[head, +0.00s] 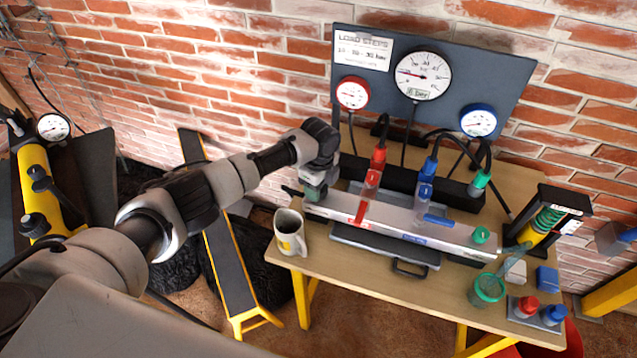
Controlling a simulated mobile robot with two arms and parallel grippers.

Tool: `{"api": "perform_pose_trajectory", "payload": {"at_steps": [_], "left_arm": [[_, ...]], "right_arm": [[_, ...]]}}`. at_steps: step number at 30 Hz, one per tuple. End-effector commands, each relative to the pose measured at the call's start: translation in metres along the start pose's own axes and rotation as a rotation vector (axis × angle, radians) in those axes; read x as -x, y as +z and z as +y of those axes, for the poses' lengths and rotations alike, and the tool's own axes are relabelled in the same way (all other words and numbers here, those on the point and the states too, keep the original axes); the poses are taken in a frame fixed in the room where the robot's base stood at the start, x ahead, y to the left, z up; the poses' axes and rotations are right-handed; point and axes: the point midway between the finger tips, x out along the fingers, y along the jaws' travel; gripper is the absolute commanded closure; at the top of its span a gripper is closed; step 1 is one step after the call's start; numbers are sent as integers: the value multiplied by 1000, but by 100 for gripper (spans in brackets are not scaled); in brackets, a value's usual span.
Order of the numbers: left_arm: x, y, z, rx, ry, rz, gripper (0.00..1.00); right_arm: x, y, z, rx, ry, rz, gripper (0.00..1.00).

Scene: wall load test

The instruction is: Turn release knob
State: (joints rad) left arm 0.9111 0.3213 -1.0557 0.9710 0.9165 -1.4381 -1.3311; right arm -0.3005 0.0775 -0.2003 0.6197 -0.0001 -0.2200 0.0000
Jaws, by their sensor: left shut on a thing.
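A long silver manifold block (400,222) lies on the wooden table, with a red valve (370,185), a blue valve (424,190) and a green cap (481,235) on it. My left arm comes in from the left, and my left gripper (315,185) points down at the block's left end. It is shut on a small part there, which appears to be the release knob; the fingers hide most of it. A small black piece (291,191) sticks out to the left of the fingers. My right gripper is not in view.
A grey mug (290,235) stands close to my left gripper. Behind is a panel (455,70) with a large gauge (423,75) and smaller red and blue ones. Hoses arch over the block. A spring unit (545,222) and green cup (487,289) stand at right.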

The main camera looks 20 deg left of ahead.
Motion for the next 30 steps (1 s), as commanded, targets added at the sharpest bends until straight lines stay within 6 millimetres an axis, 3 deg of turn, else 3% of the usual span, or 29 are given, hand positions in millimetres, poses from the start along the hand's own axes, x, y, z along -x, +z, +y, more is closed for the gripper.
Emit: {"api": "perform_pose_trajectory", "payload": {"at_steps": [30], "left_arm": [[3,-1,1,961,1,15,76]], "right_arm": [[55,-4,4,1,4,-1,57]]}}
